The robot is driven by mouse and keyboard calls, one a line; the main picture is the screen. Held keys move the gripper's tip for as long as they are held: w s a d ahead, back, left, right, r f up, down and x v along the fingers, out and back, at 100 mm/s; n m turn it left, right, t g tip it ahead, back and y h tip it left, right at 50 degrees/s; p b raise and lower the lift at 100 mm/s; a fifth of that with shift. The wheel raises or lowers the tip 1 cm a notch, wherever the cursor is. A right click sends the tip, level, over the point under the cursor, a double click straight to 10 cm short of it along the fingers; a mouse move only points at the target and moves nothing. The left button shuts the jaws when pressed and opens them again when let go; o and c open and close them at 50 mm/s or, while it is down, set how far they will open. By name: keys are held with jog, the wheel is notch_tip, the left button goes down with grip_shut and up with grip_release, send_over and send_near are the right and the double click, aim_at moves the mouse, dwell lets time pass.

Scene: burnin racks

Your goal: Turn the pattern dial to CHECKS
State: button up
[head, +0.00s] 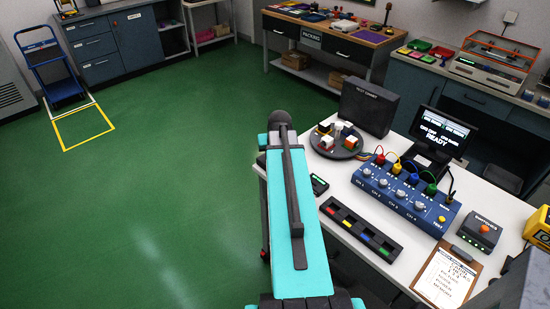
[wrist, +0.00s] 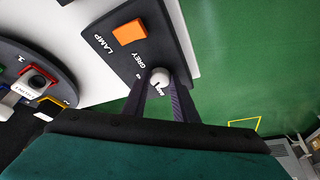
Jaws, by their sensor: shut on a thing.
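In the wrist view, a pale round pattern dial (wrist: 160,76) sits on a dark control panel (wrist: 150,52). The word GREY is printed beside it, and another small label near the dial is too small to read surely. I cannot read the word CHECKS. My gripper (wrist: 163,90) is at the dial, with one dark finger on each side, shut on it. In the head view my teal arm reaches forward and hides the gripper and the dial. A dark box marked TEST CHART (head: 368,107) stands at the far edge of the white bench.
An orange LAMP button (wrist: 129,32) is close to the dial. A turntable (head: 322,150) with several blocks stands beside the panel. A blue channel box (head: 407,193) with cables, a monitor (head: 445,133) and a black tray (head: 360,228) crowd the bench. Green floor lies open at left.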

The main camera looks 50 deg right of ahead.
jog(key=shift+w+a+m+g+h+b, duration=0.1)
jog(key=shift+m+g+h+b, duration=0.35)
jog(key=shift+m, duration=0.8)
jog(key=shift+w+a+m+g+h+b, duration=0.2)
jog(key=shift+m+b, duration=0.35)
jog(key=shift+m, duration=0.7)
jog(key=shift+s+d, duration=0.1)
jog(key=shift+s, duration=0.05)
jog(key=o, duration=1)
jog(key=shift+o, duration=0.2)
jog(key=shift+r, duration=0.1)
jog(key=b+v, duration=0.3)
jog(key=v, duration=1)
jog(key=shift+r, duration=0.3)
